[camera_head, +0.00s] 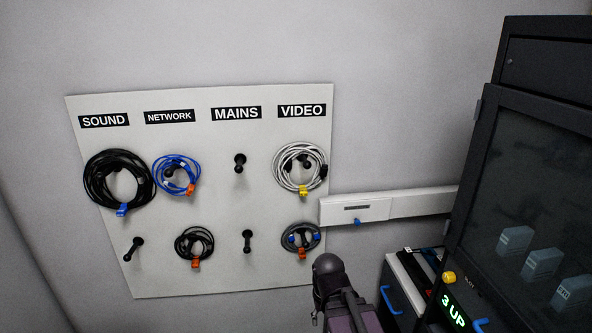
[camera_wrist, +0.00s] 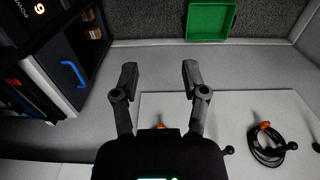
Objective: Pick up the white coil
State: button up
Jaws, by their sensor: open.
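The white coil (camera_head: 279,170) hangs on the upper peg under the VIDEO label of the wall board, with a yellow tag at its bottom. It does not show in the wrist view. My gripper (camera_wrist: 159,76) is open in the wrist view, with nothing between its fingers. In the head view, my arm rises at the bottom, below and right of the board, apart from the white coil. Whether the fingers show there, I cannot tell.
A dark cabinet (camera_head: 490,130) stands at the right. The wrist view shows a green tray (camera_wrist: 195,20) and a black coil (camera_wrist: 254,150).

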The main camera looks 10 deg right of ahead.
jog(key=shift+d, duration=0.35)
jog(key=o, duration=0.4)
jog(key=shift+w+d, duration=0.1)
jog(key=shift+w, duration=0.05)
jog(key=shift+c, duration=0.2)
jog(key=w+r+t+p, duration=0.2)
jog(key=w+r+t, duration=0.2)
jog(key=w, duration=0.6)
jog(key=w+d+r+t+p, duration=0.1)
jog(key=w+r+t+p, duration=0.2)
jog(key=w+r, duration=0.6)
jog(key=w+r+t+p, duration=0.3)
jog(key=w+r+t, duration=0.3)
jog(key=w, duration=0.6)
jog(key=shift+d+r+t, duration=0.25)
jog(key=shift+r+t, duration=0.05)
jog(key=shift+r, duration=0.1)
jog(key=b, duration=0.3)
send_near(305, 190)
jog(key=x, duration=0.3)
jog(key=shift+w+a+f, duration=0.15)
jog(key=shift+w+f, duration=0.05)
jog(key=shift+w, duration=0.05)
jog(key=shift+w+f, duration=0.1)
jog(key=shift+w, duration=0.35)
